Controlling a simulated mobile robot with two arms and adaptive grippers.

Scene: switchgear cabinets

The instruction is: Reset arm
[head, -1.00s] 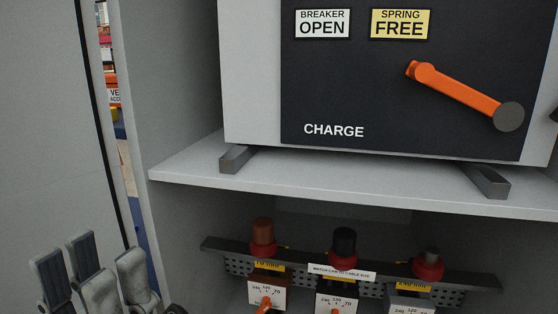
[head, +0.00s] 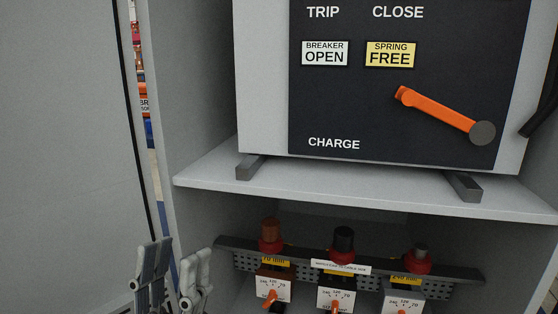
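My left gripper (head: 175,275) is at the bottom left, in front of the cabinet's left side. Its grey fingers point up with a gap between them, and nothing shows in the gap. It is apart from the breaker panel and the shelf. My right gripper is out of view. An orange crank handle (head: 440,110) with a grey round end sits on the dark breaker panel (head: 345,105), slanting down to the right, with no gripper on it. Labels read "BREAKER OPEN" (head: 325,53) and "SPRING FREE" (head: 390,54).
The breaker stands on a pale shelf (head: 330,190). Below it, a perforated dark rail (head: 350,272) carries three tools with dial plates. A grey panel (head: 65,120) fills the left. A dark curved piece (head: 541,113) shows at the right edge.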

